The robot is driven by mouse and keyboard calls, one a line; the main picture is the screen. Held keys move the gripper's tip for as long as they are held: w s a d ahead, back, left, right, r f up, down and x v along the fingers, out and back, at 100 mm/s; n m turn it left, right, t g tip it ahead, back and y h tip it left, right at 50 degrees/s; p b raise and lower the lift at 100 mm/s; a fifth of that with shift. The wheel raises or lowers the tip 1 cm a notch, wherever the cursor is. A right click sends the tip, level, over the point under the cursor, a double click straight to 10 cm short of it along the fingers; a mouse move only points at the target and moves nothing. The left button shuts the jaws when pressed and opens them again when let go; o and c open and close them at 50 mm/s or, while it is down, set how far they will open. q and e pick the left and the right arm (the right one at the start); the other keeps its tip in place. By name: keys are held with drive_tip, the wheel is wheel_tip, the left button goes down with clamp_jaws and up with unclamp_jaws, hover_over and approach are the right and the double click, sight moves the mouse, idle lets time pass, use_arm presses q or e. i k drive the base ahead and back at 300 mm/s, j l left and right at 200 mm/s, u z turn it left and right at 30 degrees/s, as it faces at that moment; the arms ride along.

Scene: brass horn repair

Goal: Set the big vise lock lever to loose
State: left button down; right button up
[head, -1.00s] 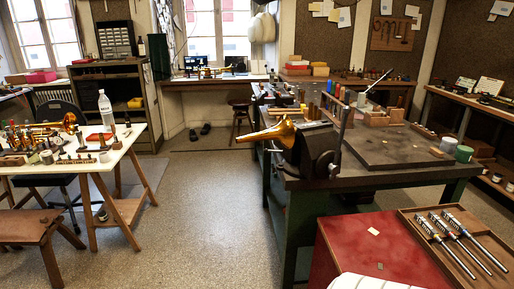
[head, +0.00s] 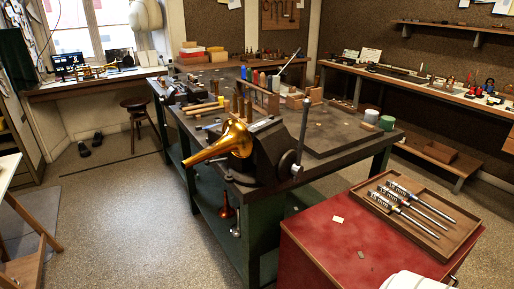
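The big black vise (head: 274,158) is mounted at the near left corner of the dark workbench (head: 340,140). A brass horn bell (head: 222,146) is at the vise, its narrow end pointing left. An upright dark lever (head: 303,125) stands at the vise's right side, with a round hub (head: 288,162) beside its lower part. I cannot tell from this view whether this is the lock lever or whether it is set to loose or tight. Neither of my grippers is in view.
A red cabinet (head: 330,246) stands in front of the bench, with a wooden tray (head: 450,240) holding valve parts on top. A white rounded object (head: 418,281) is at the bottom edge. Open floor (head: 130,220) lies left of the bench. A stool (head: 138,106) stands farther back.

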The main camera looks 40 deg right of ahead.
sight(207, 163)
drive_tip(key=i+l+z, duration=0.2)
drive_tip(key=z, duration=0.2)
drive_tip(key=i+l+z, duration=0.1)
drive_tip(key=i+z, duration=0.65)
drive_tip(key=i+j+z, duration=0.1)
drive_tip(key=i+z, duration=0.3)
